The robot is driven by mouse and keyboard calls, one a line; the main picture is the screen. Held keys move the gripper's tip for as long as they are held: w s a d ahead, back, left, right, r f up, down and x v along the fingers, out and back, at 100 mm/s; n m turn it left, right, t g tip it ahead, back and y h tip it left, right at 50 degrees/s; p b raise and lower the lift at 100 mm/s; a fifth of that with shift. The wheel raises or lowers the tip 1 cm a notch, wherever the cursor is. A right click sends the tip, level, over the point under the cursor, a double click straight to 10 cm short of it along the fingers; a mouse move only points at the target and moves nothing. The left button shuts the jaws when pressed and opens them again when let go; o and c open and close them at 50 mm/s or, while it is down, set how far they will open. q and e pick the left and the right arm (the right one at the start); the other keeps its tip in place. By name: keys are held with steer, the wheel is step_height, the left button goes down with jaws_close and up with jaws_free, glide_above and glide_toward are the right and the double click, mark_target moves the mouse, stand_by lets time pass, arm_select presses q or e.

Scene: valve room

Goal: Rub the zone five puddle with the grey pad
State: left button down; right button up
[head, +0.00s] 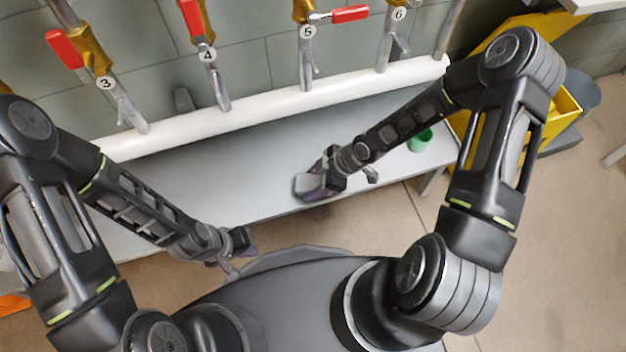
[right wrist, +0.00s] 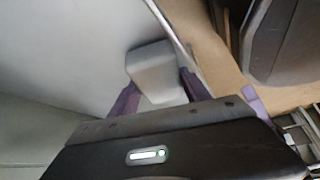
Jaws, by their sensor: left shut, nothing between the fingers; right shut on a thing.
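My right gripper (head: 320,180) is shut on the grey pad (head: 305,184), near the front edge of the grey bench (head: 265,180). In the right wrist view the grey pad (right wrist: 153,68) sits between the purple fingers, over or on the bench; I cannot tell whether it touches. My left gripper (head: 243,250) is shut and empty, low in front of the bench. The pipe labelled 5 (head: 306,55) comes down behind the bench, its red handle (head: 350,14) turned sideways. I cannot make out a puddle below it.
Pipes labelled 3 (head: 107,84), 4 (head: 209,57) and 6 (head: 398,15) stand along the wall above a white horizontal pipe (head: 270,110). A green cup (head: 420,140) stands at the bench's right end. A yellow bin (head: 566,108) is further right. The bench's middle looks clear.

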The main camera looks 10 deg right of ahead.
steer(key=shift+s+d+f+g, duration=0.1)
steer(key=shift+s+f+g, duration=0.05)
steer(key=shift+s, duration=0.3)
steer(key=shift+s+f+g, duration=0.1)
steer(key=shift+s+g, duration=0.05)
steer(key=shift+s, duration=0.25)
steer(key=shift+c, duration=0.8)
steer(key=shift+w, duration=1.75)
jaws_close()
steer(key=shift+w+r, duration=0.1)
steer(key=shift+w, duration=0.4)
steer(key=shift+w+r+p, duration=0.1)
steer(key=shift+r+p, duration=2.45)
steer(key=shift+r, duration=0.55)
steer(key=shift+r+p, duration=1.2)
steer(key=shift+r, duration=0.25)
